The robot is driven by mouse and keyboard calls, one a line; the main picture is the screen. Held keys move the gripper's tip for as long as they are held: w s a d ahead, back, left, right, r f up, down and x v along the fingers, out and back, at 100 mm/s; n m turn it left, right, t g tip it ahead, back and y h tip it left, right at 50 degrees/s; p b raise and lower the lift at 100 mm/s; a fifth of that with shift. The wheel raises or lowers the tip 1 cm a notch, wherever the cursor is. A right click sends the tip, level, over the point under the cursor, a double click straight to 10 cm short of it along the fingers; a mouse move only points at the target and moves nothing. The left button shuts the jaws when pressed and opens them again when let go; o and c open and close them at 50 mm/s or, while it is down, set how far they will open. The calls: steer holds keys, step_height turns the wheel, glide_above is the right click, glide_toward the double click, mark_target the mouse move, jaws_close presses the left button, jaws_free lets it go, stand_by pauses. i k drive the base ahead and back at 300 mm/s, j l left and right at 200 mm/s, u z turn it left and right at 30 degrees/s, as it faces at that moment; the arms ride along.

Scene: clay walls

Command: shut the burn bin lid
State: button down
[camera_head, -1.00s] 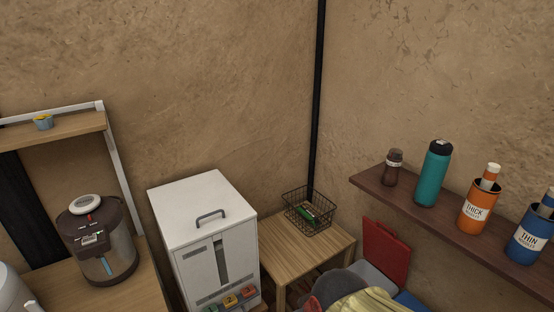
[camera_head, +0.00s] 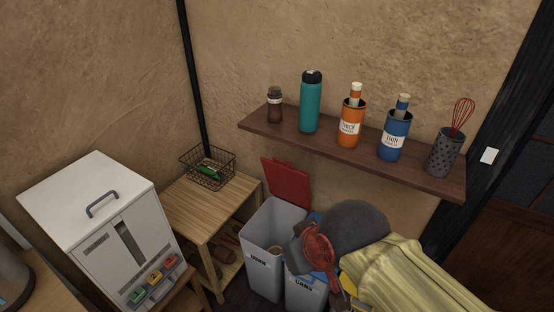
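A shelf (camera_head: 425,175) with bottles and holders juts out above. The wooden table (camera_head: 190,208) and white cabinet (camera_head: 75,205) stand left.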

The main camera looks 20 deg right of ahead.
mark_target(289, 184)
steer(key=i, duration=0.2)
steer(key=i+z, duration=0.1)
steer(key=z, duration=0.25)
steer(key=i+z, duration=0.15)
steer(key=z, duration=0.25)
steer(key=i+z, duration=0.1)
steer(key=z, duration=0.85)
